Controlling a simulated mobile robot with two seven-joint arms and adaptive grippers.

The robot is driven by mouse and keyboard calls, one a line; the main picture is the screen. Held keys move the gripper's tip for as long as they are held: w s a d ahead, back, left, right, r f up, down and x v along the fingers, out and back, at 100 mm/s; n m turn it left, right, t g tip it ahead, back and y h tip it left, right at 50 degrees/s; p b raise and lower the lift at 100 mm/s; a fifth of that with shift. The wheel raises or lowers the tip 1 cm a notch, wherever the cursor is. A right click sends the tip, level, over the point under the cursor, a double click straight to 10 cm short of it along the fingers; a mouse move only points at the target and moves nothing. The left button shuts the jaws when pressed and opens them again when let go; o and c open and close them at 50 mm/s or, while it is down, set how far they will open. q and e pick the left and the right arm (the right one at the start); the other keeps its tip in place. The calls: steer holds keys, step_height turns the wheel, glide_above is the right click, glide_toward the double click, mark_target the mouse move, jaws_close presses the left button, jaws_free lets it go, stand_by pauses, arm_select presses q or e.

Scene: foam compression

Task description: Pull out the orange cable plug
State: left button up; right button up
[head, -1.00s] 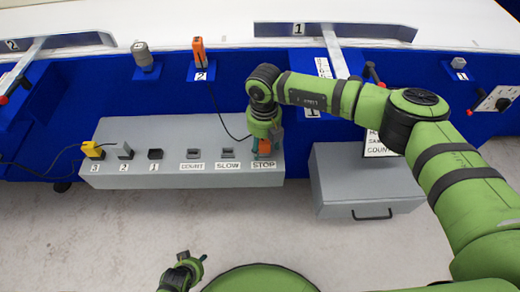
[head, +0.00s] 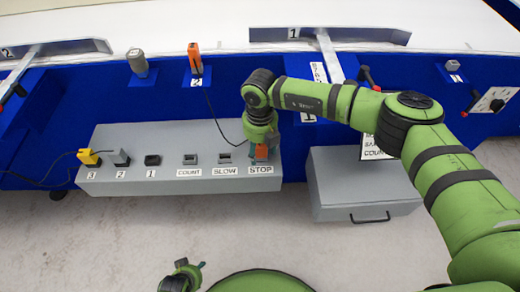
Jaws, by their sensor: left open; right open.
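The orange cable plug (head: 262,152) stands at the slot labelled STOP, at the right end of the grey box (head: 130,186). My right gripper (head: 262,150) comes down over the plug from above, its open fingers around or beside it; contact cannot be told. The gripper hides most of the plug. A black cable (head: 213,115) runs from near the plug up to an orange device (head: 195,58) on the blue panel. My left gripper (head: 190,272) is open and empty at the bottom edge, partly cut off, well below the box.
Slots 1, COUNT and SLOW show no cables. A grey case (head: 330,190) stands right of the box. The floor in front is clear.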

steer(key=shift+c, duration=0.4)
jaws_close()
steer(key=shift+r, duration=0.1)
steer(key=shift+a+r+p, duration=0.1)
steer(key=shift+r+p, duration=0.7)
steer(key=shift+r, duration=0.1)
steer(key=shift+r+p, duration=1.45)
steer(key=shift+r, duration=0.55)
